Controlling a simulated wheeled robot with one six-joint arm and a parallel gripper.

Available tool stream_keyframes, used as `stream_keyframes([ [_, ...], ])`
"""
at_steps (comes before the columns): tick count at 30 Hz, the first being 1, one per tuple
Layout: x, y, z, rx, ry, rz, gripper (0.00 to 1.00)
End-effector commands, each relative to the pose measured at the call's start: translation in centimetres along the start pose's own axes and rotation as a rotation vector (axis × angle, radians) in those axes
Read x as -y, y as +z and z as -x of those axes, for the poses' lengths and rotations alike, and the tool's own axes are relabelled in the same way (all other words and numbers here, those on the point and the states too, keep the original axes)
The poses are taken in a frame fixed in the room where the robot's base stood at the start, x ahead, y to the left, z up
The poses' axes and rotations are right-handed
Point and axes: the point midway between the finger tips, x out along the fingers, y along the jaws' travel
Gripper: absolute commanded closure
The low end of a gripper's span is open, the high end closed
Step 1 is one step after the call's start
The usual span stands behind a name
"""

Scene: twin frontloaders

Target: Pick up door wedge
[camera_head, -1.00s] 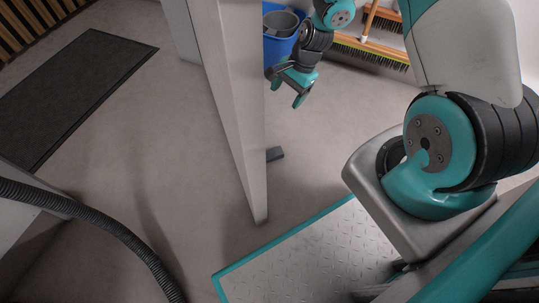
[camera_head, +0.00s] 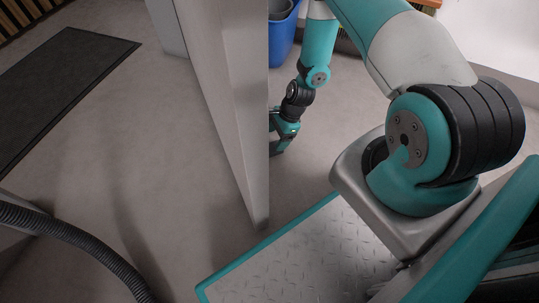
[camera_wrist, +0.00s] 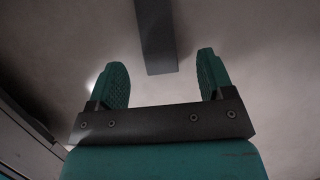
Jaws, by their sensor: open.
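The door wedge (camera_wrist: 157,38) is a dark grey bar on the floor at the top of the wrist view. Its near end lies ahead of my gripper (camera_wrist: 160,80), roughly in line with the gap between the two teal fingers. The fingers are apart, and nothing is between them. In the head view my gripper (camera_head: 279,143) is low over the floor beside the edge of the white door panel (camera_head: 232,110). The wedge cannot be made out in the head view, where the panel and my gripper cover that spot.
A blue bucket (camera_head: 283,42) stands behind my arm. A dark mat (camera_head: 50,100) lies on the floor at the left, and a black ribbed hose (camera_head: 75,238) runs at the lower left. The floor between mat and panel is clear.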

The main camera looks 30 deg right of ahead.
Motion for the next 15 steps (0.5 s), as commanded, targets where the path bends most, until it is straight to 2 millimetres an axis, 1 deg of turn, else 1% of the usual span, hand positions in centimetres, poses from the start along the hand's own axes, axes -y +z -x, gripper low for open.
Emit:
stream_keyframes([
  [1,0.0,0.0,-0.5,0.000,0.000,0.001,0.26],
  [5,0.0,0.1,-0.8,0.000,0.000,0.002,0.26],
  [7,-0.1,0.1,-1.4,0.000,0.001,0.004,0.26],
  [15,-0.3,-0.1,-5.1,0.000,0.003,0.006,0.26],
])
